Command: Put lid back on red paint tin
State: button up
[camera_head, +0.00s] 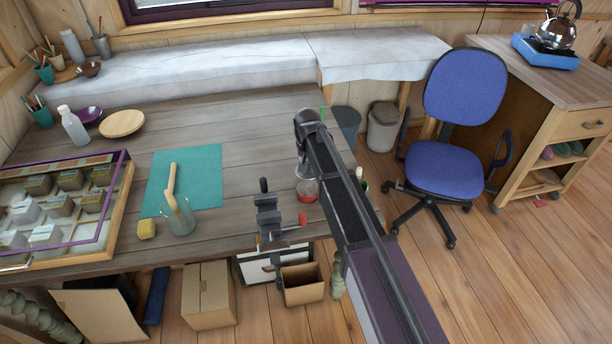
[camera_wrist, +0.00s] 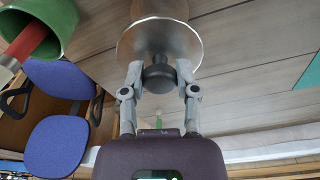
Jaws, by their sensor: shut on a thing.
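My gripper (camera_wrist: 158,88) is shut on the black knob (camera_wrist: 158,76) of a round silver lid (camera_wrist: 142,42) in the wrist view. Its two fingers pinch the knob from both sides. A shiny cylindrical body (camera_wrist: 160,8) shows past the lid. I cannot tell whether the lid touches it or is apart. In the head view, a small container with red on it (camera_head: 307,190) stands near the table's front right edge. My arm and gripper are directly above and partly cover it. The lid cannot be made out clearly there.
A vise (camera_head: 268,218) with a red handle end is clamped at the table edge, left of the container. A green pot (camera_wrist: 42,28) with a red-handled thing stands close by. A glass jar (camera_head: 178,218) and teal mat (camera_head: 200,178) lie left. A blue chair (camera_head: 445,165) stands right.

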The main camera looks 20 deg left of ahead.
aim_at(308, 188)
jog(key=shift+f, duration=0.6)
jog(key=shift+f+b, duration=0.1)
jog(key=shift+b, duration=0.25)
jog(key=shift+f+b, duration=3.05)
jog(key=shift+w, duration=0.1)
jog(key=shift+f, duration=0.2)
dwell(0.6)
jog(key=o, duration=1)
jog(key=o, duration=0.3)
